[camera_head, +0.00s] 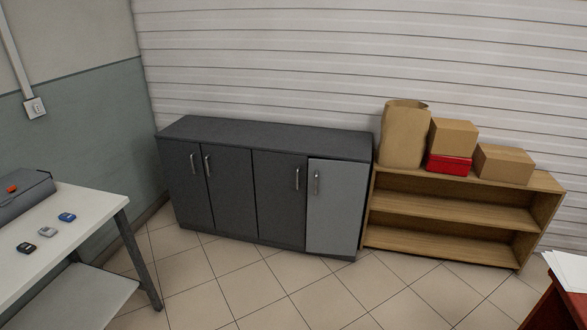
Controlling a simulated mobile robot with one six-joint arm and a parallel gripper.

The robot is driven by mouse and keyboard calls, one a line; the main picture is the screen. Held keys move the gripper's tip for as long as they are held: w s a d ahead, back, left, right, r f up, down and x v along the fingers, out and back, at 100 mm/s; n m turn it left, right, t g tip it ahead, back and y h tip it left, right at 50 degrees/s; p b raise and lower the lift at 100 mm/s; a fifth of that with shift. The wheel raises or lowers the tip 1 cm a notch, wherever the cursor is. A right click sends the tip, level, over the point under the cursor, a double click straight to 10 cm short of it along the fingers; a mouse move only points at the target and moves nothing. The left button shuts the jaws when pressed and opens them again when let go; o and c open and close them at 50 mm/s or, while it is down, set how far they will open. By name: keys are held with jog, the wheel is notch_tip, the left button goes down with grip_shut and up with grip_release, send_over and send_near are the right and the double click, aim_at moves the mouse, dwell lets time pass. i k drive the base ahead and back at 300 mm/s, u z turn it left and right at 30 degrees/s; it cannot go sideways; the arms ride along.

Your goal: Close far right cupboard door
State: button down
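A low dark grey cupboard (270,137) stands against the back wall, with several doors side by side. Its far right door (338,212) looks lighter grey than the others and seems to stand slightly ajar; the gap itself is hard to make out. This door has a vertical metal handle (316,182) near its upper left edge. The neighbouring door (275,200) and the two doors further left look flush and shut. My gripper is not in view.
A wooden shelf (450,212) stands right of the cupboard, with a paper bag (403,135), cardboard boxes (503,164) and a red box (448,165) on top. A white table (75,240) is at left, a reddish-brown desk (555,305) at lower right. Tiled floor (270,295) before the cupboard is clear.

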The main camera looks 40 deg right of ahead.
aim_at(336, 190)
jog(key=u, duration=0.35)
jog(key=i, duration=1.2)
jog(key=z, duration=0.25)
